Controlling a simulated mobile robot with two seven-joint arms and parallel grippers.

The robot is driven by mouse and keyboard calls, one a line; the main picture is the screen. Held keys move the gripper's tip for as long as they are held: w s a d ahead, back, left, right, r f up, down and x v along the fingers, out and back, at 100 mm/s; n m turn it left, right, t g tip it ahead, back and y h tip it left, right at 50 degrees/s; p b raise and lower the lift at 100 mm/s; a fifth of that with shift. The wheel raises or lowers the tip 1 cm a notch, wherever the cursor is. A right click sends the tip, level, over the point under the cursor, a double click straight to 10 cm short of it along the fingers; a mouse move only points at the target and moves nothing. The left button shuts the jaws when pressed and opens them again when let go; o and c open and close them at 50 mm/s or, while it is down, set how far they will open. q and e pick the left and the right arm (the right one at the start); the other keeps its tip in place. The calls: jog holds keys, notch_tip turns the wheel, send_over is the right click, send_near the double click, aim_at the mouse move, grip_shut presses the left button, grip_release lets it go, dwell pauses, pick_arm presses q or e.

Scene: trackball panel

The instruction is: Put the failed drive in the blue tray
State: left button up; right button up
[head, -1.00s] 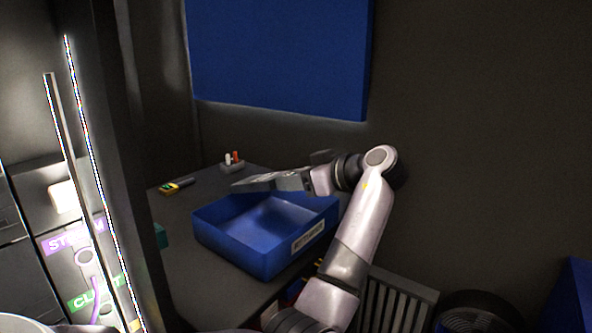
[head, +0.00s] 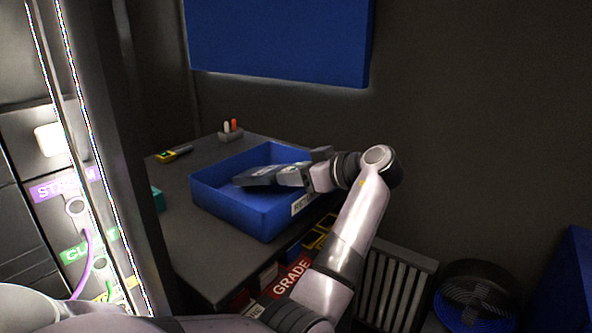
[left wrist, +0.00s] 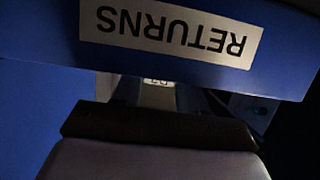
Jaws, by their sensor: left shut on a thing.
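The blue tray (head: 236,212) stands on the dark table, its white label facing the front right. In the left wrist view the tray wall (left wrist: 284,66) fills the top, and its label reads RETURNS upside down. My left gripper (head: 292,176) is shut on the drive (head: 257,178), a grey flat block. It holds the drive over the tray's opening, tilted slightly and low, its far end within the tray's outline. Whether the drive touches the tray floor cannot be told. My right gripper is not seen.
A yellow and black tool (head: 174,154) and a small holder with white and orange pieces (head: 231,134) lie behind the tray. A teal item (head: 158,198) sits left of it. A rack with cables (head: 80,220) stands at the left. Labelled bins (head: 290,278) sit under the table.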

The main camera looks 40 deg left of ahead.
pick_arm(q)
jog(key=shift+f, duration=0.3)
jog(key=o, duration=1.2)
jog(key=shift+d, duration=0.1)
jog(key=b+v, duration=0.1)
jog(key=v, duration=0.5)
jog(key=shift+b, duration=0.35)
jog(key=shift+d+r, duration=0.25)
jog(key=shift+d, duration=0.2)
